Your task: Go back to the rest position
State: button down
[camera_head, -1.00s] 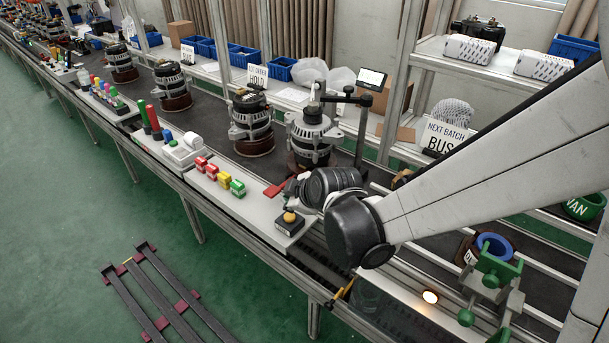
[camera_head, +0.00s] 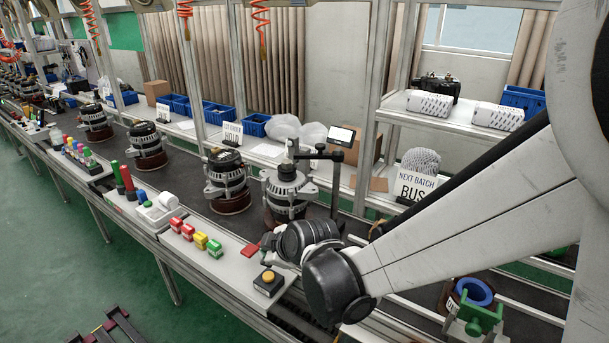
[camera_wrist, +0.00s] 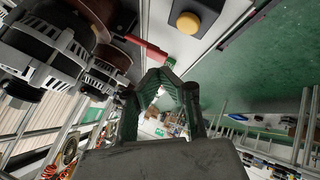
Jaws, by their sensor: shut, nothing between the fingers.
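My gripper (camera_wrist: 160,76) shows in the wrist view as two dark green-black fingers with their tips together and nothing between them. In the head view my wrist extends over the bench's near edge, close to the alternator under the small stand; the fingers are mostly hidden there. A black box with a yellow button (camera_head: 268,277) sits on the pale bench strip just below and left of my wrist. It also shows in the wrist view (camera_wrist: 188,22), above the fingers. A red piece (camera_head: 250,250) lies near my gripper on the strip.
Alternators (camera_head: 288,193) stand in a row on the dark belt. Small red, yellow and green blocks (camera_head: 200,240) lie on the strip. A "BUS" sign (camera_head: 414,187) stands behind my arm. A green fixture with a blue ring (camera_head: 475,291) is at right.

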jog(key=s+d+r+m+h, duration=0.25)
jog(key=d+r+m, duration=0.2)
jog(key=d, duration=0.55)
jog(key=s+d+r+m+h, duration=0.1)
jog(key=s+d+r+m, duration=0.3)
jog(key=d, duration=0.6)
jog(key=s+d+r+m+h, duration=0.2)
jog(key=s+d+r+m, duration=0.1)
jog(key=s+d+m, duration=0.6)
jog(key=s+d, duration=0.3)
jog(key=d, duration=0.2)
jog(key=shift+s+d+h, duration=0.15)
jog(key=shift+s+h, duration=0.1)
jog(key=shift+h, duration=0.1)
jog(key=shift+r, duration=0.1)
